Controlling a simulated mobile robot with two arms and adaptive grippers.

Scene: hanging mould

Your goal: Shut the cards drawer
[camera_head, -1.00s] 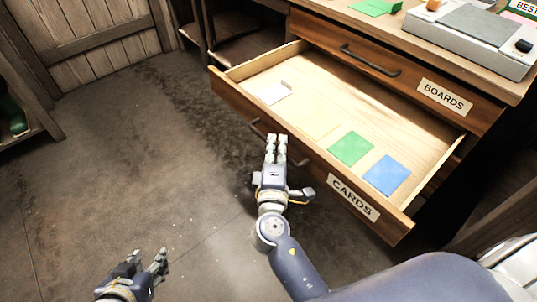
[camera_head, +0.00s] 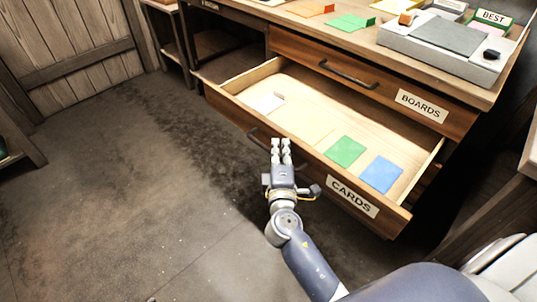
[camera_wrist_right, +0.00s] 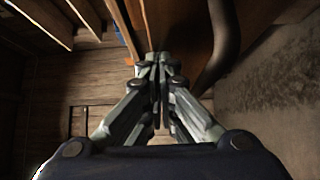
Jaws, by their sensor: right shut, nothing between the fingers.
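The cards drawer (camera_head: 352,196) is pulled out below the closed boards drawer (camera_head: 422,104). It holds a green card (camera_head: 345,151), a blue card (camera_head: 381,174) and pale cards at its left end. Its dark handle (camera_head: 262,138) is on the front, partly hidden by my right gripper. My right gripper (camera_head: 281,145) is shut and empty, its fingertips at the drawer front near the handle; I cannot tell if they touch. In the right wrist view the shut fingers (camera_wrist_right: 157,60) point along a wooden face, with a dark curved bar (camera_wrist_right: 222,45) at right. My left gripper is out of view.
A wooden table edge (camera_head: 530,150) is at the right. The floor at left is clear.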

